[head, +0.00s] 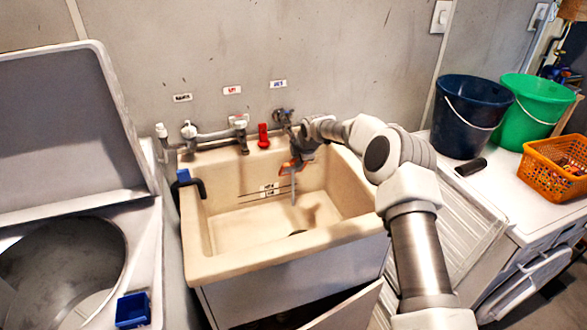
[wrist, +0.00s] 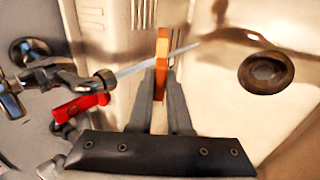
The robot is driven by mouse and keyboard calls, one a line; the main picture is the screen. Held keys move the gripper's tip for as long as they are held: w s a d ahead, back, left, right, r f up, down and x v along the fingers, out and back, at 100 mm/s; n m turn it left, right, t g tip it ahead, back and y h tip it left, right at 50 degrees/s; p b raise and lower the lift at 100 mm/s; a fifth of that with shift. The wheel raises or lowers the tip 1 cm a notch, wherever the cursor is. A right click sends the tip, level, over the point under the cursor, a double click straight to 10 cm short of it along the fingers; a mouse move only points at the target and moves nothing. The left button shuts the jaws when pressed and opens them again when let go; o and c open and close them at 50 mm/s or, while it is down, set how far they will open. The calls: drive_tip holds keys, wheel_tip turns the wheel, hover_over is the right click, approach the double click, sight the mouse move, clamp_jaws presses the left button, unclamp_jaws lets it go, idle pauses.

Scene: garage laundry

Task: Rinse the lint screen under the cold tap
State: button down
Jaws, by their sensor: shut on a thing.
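My gripper (head: 299,158) is over the beige sink (head: 215,268), shut on a thin orange piece (head: 288,168), which I take to be the lint screen. In the wrist view the orange piece (wrist: 161,62) stands edge-on between the fingers (wrist: 162,88), so its face is hidden. A thin water stream (wrist: 135,68) runs from a tap nozzle (wrist: 105,79) and crosses at the orange piece. I cannot tell whether it strikes it or passes behind. In the head view water (head: 293,190) falls below the gripper.
The sink drain (wrist: 266,72) is clear. Pipes with a red valve (head: 263,136) run along the back wall. An open washer (head: 140,225) stands left. A dark blue bucket (head: 468,115), a green bucket (head: 535,108) and an orange basket (head: 535,172) stand right.

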drive_tip(key=shift+d, duration=0.1)
drive_tip(key=s+d+r, duration=0.3)
drive_tip(key=s, duration=0.6)
drive_tip(key=shift+d, duration=0.35)
idle(0.3)
drive_tip(key=shift+s, duration=0.1)
idle(0.8)
drive_tip(key=w+r+p+v, duration=0.1)
drive_tip(key=p+v, duration=0.6)
drive_tip(key=v, duration=0.3)
drive_tip(key=shift+w+a+r, duration=0.2)
drive_tip(key=shift+a+r, duration=0.05)
drive_tip(key=shift+r, duration=0.1)
idle(0.7)
